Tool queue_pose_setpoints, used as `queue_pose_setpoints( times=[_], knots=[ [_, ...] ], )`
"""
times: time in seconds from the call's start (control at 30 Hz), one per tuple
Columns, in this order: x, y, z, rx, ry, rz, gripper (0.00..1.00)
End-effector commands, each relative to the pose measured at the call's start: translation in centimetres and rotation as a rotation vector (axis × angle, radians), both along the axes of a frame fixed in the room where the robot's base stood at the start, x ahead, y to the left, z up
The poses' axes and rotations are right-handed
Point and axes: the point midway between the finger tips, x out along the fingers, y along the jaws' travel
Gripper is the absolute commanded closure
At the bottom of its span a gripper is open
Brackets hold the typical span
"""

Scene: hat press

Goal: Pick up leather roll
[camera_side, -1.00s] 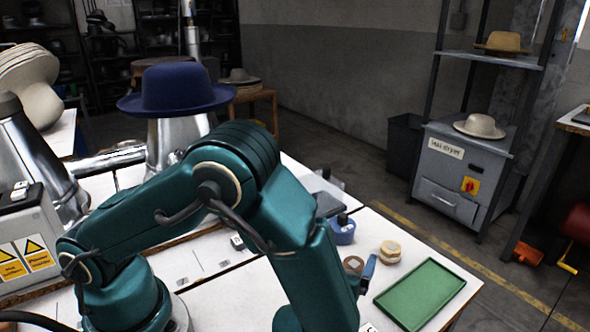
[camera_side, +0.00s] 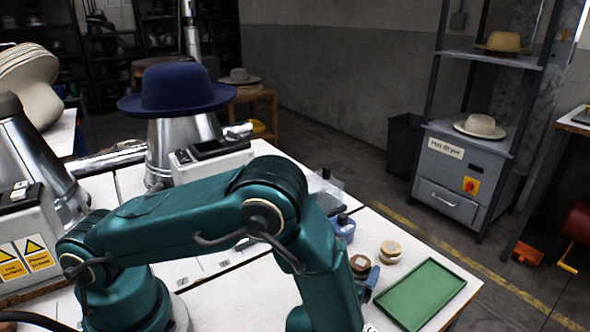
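A small brown roll (camera_side: 360,264), which looks like the leather roll, stands on the white table beside my forearm. A paler tan roll (camera_side: 390,251) stands just behind it to the right. My arm bends down toward the table's front edge. A small blue part (camera_side: 372,279), likely the end of my gripper, shows just right of and in front of the brown roll. The rest of the gripper is hidden behind my forearm. I cannot tell whether it touches the roll or how its fingers stand.
A green tray (camera_side: 420,294) lies empty at the table's right corner. A blue bottle (camera_side: 343,228) with a dark top stands behind the rolls. A blue hat (camera_side: 174,90) sits on a metal form at the back left. A grey control box (camera_side: 210,160) stands behind my arm.

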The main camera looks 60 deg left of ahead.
Motion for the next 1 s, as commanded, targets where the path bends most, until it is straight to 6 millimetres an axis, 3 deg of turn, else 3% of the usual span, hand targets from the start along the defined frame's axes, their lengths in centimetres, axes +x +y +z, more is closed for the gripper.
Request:
queue_pose_setpoints(
  times=[0.03,0.2,0.67,0.93,1.0],
  knots=[
    [0.0,0.0,0.0,0.0,0.0,0.0,0.37],
    [0.0,0.0,0.0,0.001,-0.001,0.001,1.0],
    [0.0,0.0,0.9,-0.001,-0.003,0.002,1.0],
    [0.1,0.0,4.5,-0.004,-0.008,0.003,1.0],
    [-0.5,1.7,5.2,0.003,-0.002,0.007,1.0]
  ],
)
